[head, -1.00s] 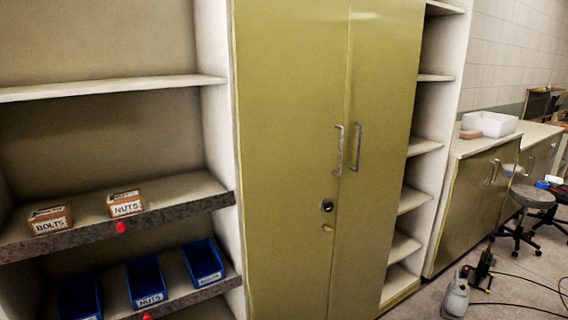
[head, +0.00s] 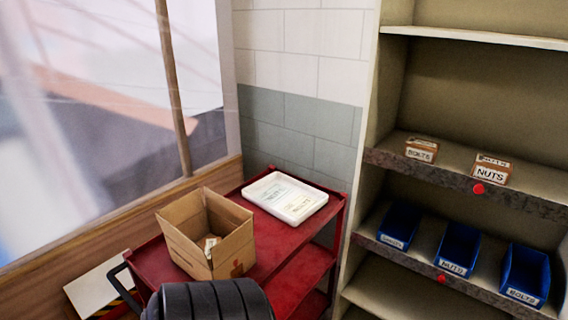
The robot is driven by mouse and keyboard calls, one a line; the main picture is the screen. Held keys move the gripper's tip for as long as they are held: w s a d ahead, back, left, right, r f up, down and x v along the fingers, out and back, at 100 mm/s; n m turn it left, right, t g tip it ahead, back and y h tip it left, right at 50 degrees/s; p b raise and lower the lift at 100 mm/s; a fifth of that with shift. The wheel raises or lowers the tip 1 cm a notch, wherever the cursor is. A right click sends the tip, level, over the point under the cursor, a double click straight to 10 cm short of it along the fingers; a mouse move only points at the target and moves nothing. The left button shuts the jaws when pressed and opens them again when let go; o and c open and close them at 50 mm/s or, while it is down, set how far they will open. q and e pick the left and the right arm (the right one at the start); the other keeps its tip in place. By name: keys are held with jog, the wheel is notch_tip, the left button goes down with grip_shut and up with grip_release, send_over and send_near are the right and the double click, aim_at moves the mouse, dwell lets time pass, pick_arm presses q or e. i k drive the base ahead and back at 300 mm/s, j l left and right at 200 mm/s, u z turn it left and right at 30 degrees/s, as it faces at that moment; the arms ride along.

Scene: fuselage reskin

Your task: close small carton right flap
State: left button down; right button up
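An open brown cardboard carton (head: 236,248) stands on the red cart in the head view, left of centre. Its top is open and its upper edges or flaps stand up; I cannot clearly tell the separate flaps apart. Some small pale and brown items (head: 208,243) lie inside it. Neither of my grippers is in view.
Blue bins (head: 458,249) stand on the lower shelf (head: 400,258). A wood-framed window (head: 110,110) is on the left, a tiled wall behind.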

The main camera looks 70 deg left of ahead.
aim_at(220, 251)
jog(key=u, duration=2.55)
